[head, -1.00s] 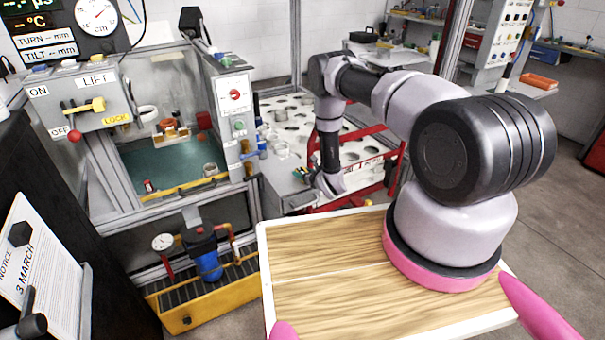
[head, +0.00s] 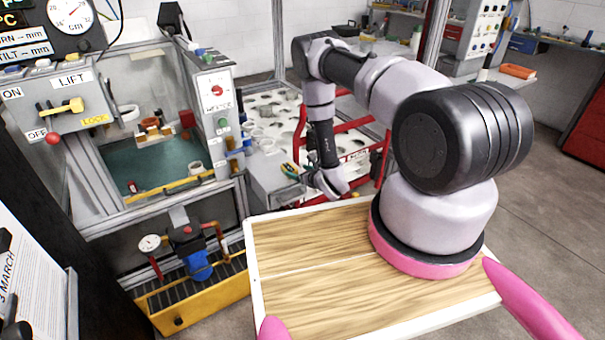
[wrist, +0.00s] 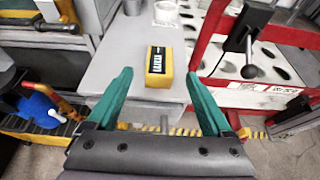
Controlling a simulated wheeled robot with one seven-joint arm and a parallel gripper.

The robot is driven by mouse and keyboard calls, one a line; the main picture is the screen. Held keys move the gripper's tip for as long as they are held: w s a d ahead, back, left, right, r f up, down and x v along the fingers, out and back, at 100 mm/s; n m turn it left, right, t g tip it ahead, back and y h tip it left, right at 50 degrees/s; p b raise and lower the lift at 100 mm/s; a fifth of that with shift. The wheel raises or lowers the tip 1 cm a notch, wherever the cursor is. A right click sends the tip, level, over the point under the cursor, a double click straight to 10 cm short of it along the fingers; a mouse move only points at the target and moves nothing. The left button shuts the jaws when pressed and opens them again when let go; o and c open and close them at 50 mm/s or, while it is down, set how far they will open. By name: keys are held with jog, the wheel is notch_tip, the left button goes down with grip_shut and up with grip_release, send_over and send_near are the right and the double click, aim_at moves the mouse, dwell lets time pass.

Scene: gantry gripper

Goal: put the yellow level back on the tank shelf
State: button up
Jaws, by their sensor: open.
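The yellow level (wrist: 158,68), a short block with a black-and-white marked top face, lies on a grey cabinet top in the wrist view. My gripper (wrist: 158,78) is open, its two teal fingers apart on either side of the level's near end in the picture; I see no contact. In the head view my gripper (head: 291,171) is low over the grey cabinet, and the level is too small there to tell apart clearly. The tank (head: 150,165) with greenish water stands at left, with orange items on a ledge inside; I cannot tell which part is the shelf.
A red frame (wrist: 212,45) stands right of the cabinet beside a white plate with holes (wrist: 245,66). A blue filter (head: 197,262) sits over a yellow tray (head: 205,305) below the tank.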

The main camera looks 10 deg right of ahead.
jog(key=w+d+r+m+h, duration=0.2)
jog(key=w+r+m, duration=0.3)
jog(key=r, duration=0.6)
jog(key=w+d+r+m+h, duration=0.1)
jog(key=w+d+r+m, duration=0.15)
jog(key=r+m, duration=0.6)
jog(key=s+d+r+m+g+h, duration=0.15)
jog(key=r+m, duration=0.35)
jog(key=r, duration=0.6)
jog(key=s+d+r+m, duration=0.1)
jog(key=s+r+m, duration=0.3)
jog(key=r, duration=0.8)
jog(key=s+r+m+g, duration=0.2)
jog(key=s+r+m, duration=1)
jog(key=s+r, duration=0.25)
jog(key=s+a+r+m, duration=0.1)
jog(key=s+m, duration=0.2)
jog(key=s, duration=0.3)
jog(key=s+a+r+m+g+y, duration=0.1)
jog(key=s+r+m, duration=0.1)
jog(key=s, duration=0.5)
jog(key=s+a+r+m+g+y, duration=0.1)
jog(key=s+r+m, duration=0.1)
jog(key=s+m, duration=0.2)
jog(key=s, duration=0.3)
jog(key=shift+s+a, duration=0.25)
jog(key=shift+a, duration=0.05)
